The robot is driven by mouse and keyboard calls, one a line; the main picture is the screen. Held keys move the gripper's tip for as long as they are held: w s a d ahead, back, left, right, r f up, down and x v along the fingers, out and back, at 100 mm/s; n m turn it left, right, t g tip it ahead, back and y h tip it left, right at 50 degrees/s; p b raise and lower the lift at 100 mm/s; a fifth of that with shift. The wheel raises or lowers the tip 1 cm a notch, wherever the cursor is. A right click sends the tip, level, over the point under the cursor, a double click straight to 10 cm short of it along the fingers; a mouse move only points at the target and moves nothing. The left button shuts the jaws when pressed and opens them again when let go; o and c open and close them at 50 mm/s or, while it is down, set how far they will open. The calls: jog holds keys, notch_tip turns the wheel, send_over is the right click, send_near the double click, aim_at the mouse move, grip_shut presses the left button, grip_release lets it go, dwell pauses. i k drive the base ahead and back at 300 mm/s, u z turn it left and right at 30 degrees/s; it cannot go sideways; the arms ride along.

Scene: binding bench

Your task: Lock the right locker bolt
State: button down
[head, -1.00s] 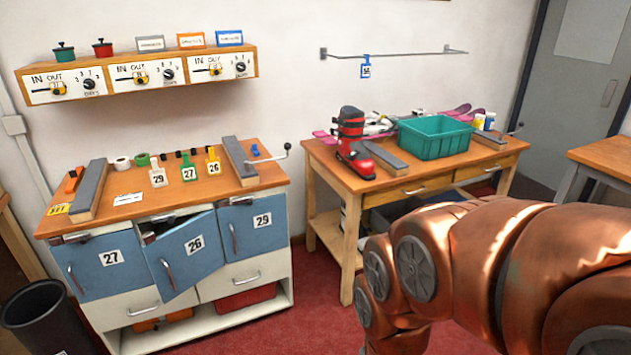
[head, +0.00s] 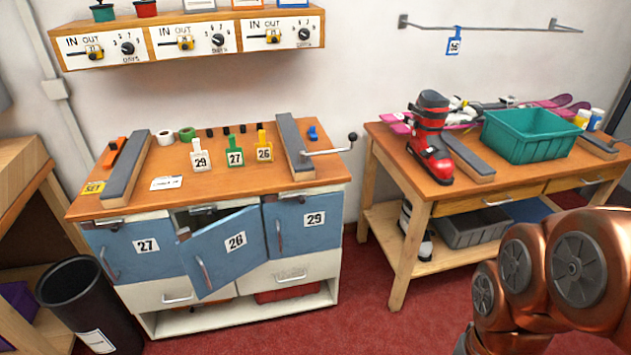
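The right locker door (head: 295,222), blue and labelled 29, is in the bench front and looks shut. A small metal and dark fitting (head: 285,198) sits at its top edge; it is too small to tell whether this is the bolt or how it is set. The middle door (head: 224,250), labelled 26, stands ajar, swung outward. The left door (head: 140,246), labelled 27, looks shut. My copper arm shows at the lower right, well away from the lockers; my gripper is out of view.
A crank handle (head: 335,149) sticks out past the bench's right end. A black bin (head: 88,305) stands at the bench's left. A second table (head: 470,200) holds a ski boot (head: 431,140) and a green crate (head: 530,136). Red carpet (head: 350,320) is clear before the lockers.

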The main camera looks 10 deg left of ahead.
aim_at(302, 196)
jog(key=u, duration=0.55)
jog(key=i, duration=0.85)
jog(key=u, duration=0.85)
